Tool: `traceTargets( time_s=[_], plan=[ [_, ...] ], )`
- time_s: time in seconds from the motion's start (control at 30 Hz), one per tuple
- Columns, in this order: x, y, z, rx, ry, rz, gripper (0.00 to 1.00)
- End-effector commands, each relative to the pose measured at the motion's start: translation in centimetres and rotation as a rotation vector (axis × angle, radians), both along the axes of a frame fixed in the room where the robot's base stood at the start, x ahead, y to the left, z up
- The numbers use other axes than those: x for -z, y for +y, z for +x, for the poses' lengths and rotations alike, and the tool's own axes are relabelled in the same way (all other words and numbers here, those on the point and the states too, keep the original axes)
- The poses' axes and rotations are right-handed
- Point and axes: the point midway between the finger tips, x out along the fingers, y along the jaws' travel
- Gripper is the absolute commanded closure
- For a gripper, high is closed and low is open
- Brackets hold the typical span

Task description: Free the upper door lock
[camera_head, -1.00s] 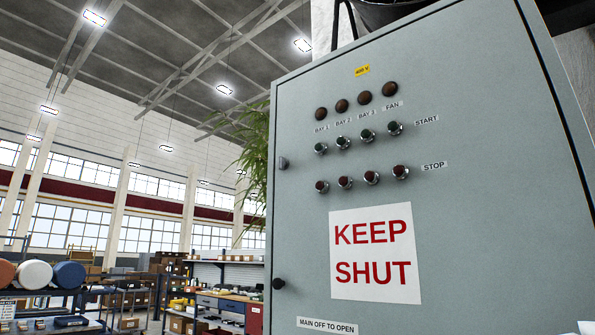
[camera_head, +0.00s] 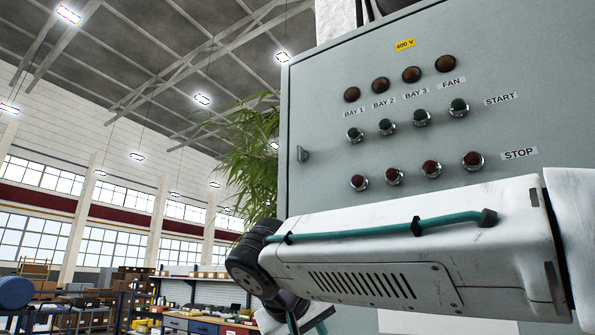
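The upper door lock (camera_head: 302,154) is a small dark grey knob on the left edge of the grey cabinet door (camera_head: 330,75). The door looks shut. Nothing touches the lock, and it is in clear view. My own white arm crosses the lower right of the view, below the lock and in front of the door. The arm's dark joint is at the cabinet's left edge. My gripper's fingers are not in view. The lower knob on the door edge is hidden behind my arm.
The door carries brown lamps (camera_head: 411,74), green start buttons (camera_head: 421,117) and red stop buttons (camera_head: 431,169). A leafy plant (camera_head: 248,160) stands just left of the cabinet. Workbenches (camera_head: 195,326) and shelves are farther off at the lower left.

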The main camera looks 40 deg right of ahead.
Motion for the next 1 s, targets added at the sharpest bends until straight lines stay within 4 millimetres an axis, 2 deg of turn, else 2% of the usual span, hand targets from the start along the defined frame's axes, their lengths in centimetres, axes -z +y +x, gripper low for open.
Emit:
traceTargets(
  time_s=[0.03,0.07,0.1,0.17,0.2,0.3,0.4,0.5,0.63,1.0],
  plan=[
    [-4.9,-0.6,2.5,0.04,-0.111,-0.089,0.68],
    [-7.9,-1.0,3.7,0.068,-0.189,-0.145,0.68],
    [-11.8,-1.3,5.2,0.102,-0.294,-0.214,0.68],
    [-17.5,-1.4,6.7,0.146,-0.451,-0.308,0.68],
    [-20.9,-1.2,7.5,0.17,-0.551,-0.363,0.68],
    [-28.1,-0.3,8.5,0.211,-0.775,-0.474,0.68],
    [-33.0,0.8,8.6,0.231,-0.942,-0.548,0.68],
    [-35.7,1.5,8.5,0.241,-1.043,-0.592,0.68],
    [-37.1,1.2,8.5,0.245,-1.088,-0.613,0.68],
    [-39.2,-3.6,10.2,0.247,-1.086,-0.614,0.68]
  ],
)
